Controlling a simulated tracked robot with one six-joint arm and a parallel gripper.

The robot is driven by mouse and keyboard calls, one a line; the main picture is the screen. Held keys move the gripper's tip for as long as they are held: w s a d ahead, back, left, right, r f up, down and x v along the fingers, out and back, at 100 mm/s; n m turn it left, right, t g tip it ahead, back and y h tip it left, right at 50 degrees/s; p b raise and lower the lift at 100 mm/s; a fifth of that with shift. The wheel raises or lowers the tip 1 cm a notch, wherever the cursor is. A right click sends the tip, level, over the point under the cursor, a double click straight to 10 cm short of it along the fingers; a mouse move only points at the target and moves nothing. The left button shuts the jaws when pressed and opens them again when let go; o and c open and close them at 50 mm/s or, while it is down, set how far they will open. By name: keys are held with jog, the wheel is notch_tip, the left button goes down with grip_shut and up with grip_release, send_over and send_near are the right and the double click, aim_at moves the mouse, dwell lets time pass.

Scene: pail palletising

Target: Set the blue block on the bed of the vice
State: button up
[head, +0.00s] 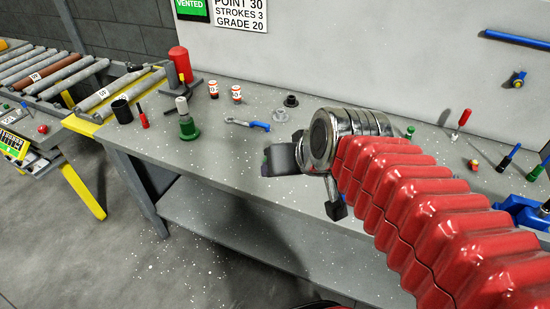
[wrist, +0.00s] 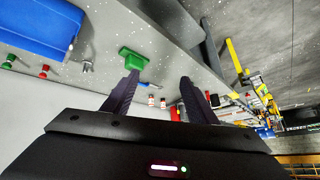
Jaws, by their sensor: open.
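My gripper (wrist: 159,80) is open, with nothing between its two dark fingers in the wrist view. In the head view my gripper (head: 304,186) hangs over the front of the grey workbench (head: 230,165), partly hidden by my red-sleeved arm. A large blue body (wrist: 42,25) fills the top left of the wrist view. Blue parts (head: 524,212) also show at the right edge of the head view, cut off by the frame and my arm. I cannot tell whether either is the vice. I cannot make out a separate blue block for certain.
A green piece (wrist: 132,58) shows beyond one fingertip. A roller conveyor (head: 65,75) is at left. The bench's front left is clear.

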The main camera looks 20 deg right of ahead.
jog(key=s+f+n+g, duration=0.1)
jog(key=s+f+g, duration=0.1)
jog(key=s, duration=0.5)
jog(key=shift+s+a+f+h, duration=0.15)
jog(key=shift+s+f+h, duration=0.15)
jog(key=shift+f+h, duration=0.1)
